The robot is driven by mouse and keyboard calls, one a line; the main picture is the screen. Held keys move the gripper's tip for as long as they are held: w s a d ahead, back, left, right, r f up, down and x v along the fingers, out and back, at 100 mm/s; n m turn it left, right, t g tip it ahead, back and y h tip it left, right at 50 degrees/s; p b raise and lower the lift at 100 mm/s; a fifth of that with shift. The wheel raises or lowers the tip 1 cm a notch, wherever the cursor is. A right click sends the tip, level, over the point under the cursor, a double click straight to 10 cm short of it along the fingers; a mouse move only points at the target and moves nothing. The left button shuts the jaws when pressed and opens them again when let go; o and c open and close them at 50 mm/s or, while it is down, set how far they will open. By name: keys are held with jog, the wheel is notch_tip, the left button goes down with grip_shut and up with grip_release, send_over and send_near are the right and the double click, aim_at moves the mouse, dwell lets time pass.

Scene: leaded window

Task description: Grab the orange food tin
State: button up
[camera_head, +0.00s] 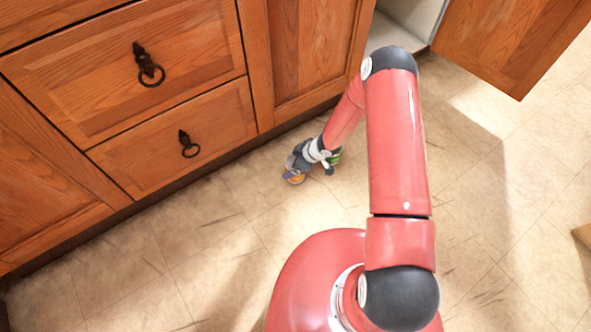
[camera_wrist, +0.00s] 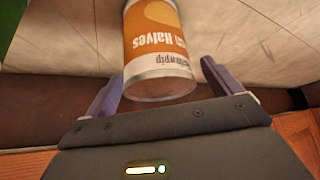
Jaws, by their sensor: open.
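The orange food tin (camera_wrist: 158,45) is in the upper middle of the wrist view, with an orange and white label whose text reads upside down and includes "Halves". Its silver rim and end face my gripper (camera_wrist: 160,80). The gripper is open, with one purple-grey finger on each side of the tin's near end and a small gap at the right finger. Whether the left finger touches the tin I cannot tell. In the head view my gripper (camera_head: 292,170) is low by the floor near the cabinets, and a small orange patch of the tin (camera_head: 295,180) shows beside it.
Wooden cabinet drawers (camera_head: 140,75) stand at the left and behind the gripper. A cabinet door (camera_head: 515,40) stands open at the upper right. A green thing (camera_head: 334,158) is close by the gripper, also at the wrist view's left edge (camera_wrist: 10,20). The tiled floor (camera_head: 130,270) is largely clear.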

jog(key=shift+w+a+f, duration=0.15)
jog(key=shift+a+f, duration=0.1)
jog(key=shift+f, duration=0.25)
jog(key=c, duration=1.3)
jog(key=shift+c, duration=0.5)
jog(key=shift+r, duration=0.2)
